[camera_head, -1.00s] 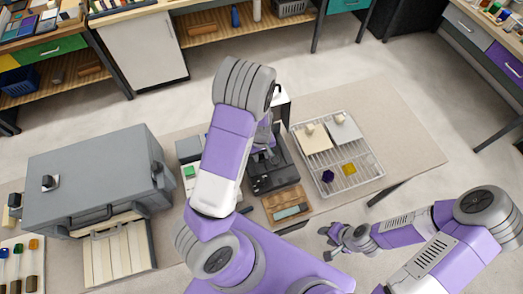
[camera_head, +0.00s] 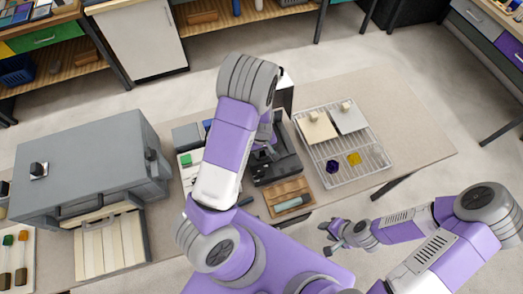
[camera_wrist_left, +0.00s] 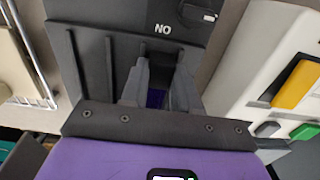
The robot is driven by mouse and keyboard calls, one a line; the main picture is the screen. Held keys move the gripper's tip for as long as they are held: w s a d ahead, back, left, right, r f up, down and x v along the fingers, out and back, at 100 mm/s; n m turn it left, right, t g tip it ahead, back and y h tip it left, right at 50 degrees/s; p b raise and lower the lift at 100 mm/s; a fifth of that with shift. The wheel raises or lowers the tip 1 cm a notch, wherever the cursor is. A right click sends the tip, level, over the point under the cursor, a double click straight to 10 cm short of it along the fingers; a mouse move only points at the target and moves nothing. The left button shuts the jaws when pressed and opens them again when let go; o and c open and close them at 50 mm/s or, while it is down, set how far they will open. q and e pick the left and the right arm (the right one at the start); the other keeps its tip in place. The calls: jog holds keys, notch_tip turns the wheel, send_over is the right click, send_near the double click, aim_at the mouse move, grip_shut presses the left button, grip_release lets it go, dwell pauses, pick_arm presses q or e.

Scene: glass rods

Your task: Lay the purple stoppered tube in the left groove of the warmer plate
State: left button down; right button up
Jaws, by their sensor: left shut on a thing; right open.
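My left gripper (camera_wrist_left: 160,85) is shut on a purple thing (camera_wrist_left: 155,98), which looks like the stoppered tube; only a small purple patch shows between the fingers. In the head view, my left gripper (camera_head: 265,150) is over a dark device, partly hidden by my arm. The dark plate with groove-like slots, which looks like the warmer plate (camera_wrist_left: 93,55), lies beneath the fingers in the wrist view and also shows in the head view (camera_head: 288,165). Whether the tube touches it cannot be told. My right gripper (camera_head: 332,238) is open and empty beyond the table's front edge.
A wooden tray (camera_head: 271,201) with a grey-green rod is in front. A large grey case (camera_head: 90,170) stands left. The table's right end is clear.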

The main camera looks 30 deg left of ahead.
pick_arm(q)
jog(key=shift+f, duration=0.25)
dwell(0.3)
jog(key=c, duration=0.8)
grip_release()
jog(key=shift+o, duration=0.2)
jog(key=shift+r, duration=0.1)
notch_tip(320, 180, up, 8)
jog(key=shift+f+p, duration=0.25)
jog(key=shift+p, duration=0.05)
jog(key=shift+f, duration=0.1)
